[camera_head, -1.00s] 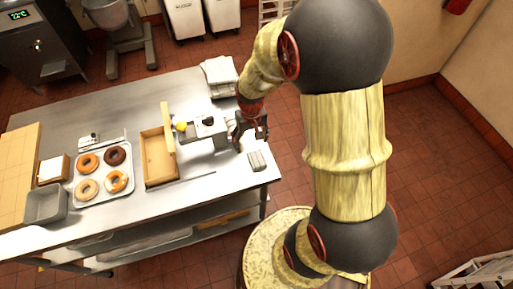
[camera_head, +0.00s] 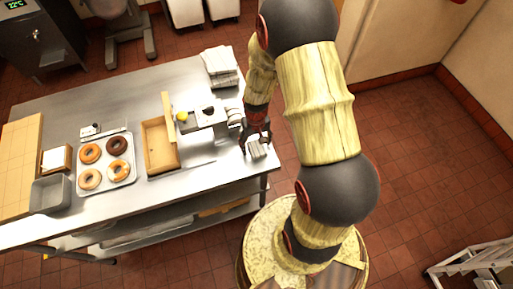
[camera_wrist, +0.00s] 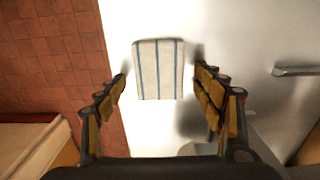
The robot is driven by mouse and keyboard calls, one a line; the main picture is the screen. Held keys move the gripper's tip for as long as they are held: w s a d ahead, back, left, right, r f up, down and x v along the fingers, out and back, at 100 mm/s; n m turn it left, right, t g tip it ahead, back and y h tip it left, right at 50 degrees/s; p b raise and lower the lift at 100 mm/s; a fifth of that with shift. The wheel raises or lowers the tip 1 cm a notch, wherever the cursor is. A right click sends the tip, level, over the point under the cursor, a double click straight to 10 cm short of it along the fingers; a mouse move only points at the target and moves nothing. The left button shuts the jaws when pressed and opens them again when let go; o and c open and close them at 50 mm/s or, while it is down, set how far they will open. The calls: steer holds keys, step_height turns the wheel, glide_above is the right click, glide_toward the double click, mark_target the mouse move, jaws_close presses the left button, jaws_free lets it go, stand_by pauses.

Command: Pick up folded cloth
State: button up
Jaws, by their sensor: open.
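The folded cloth (camera_wrist: 158,66) is a small pale rectangle with blue stripes. It lies flat on the steel table near its edge, and it also shows small in the head view (camera_head: 256,151). My gripper (camera_wrist: 160,76) is open, pointing down, with one finger on each side of the cloth in the wrist view and gaps on both sides. In the head view my gripper (camera_head: 255,136) is right at the cloth and partly covers it. I cannot tell its exact height above the table. Nothing is between the fingers' pads that I can see gripped.
A stack of folded white towels (camera_head: 220,60) stands on the steel table (camera_head: 110,215) behind. A grey device (camera_head: 208,115), a wooden box (camera_head: 157,148) and a doughnut tray (camera_head: 122,178) stand left. Bare steel lies around the cloth; the floor drops off beside it.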

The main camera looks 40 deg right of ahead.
mark_target(256, 145)
steer(key=shift+c, duration=0.2)
steer(key=c, duration=1)
steer(key=shift+r, duration=0.1)
steer(key=shift+r, duration=0.4)
step_height(256, 145, up, 2)
steer(key=shift+r, duration=0.1)
steer(key=s+a+r+p, duration=0.1)
steer(key=s+a+r, duration=0.5)
steer(key=s+r, duration=0.4)
steer(key=s, duration=0.2)
steer(key=shift+s+a, duration=0.15)
steer(key=shift+s, duration=0.15)
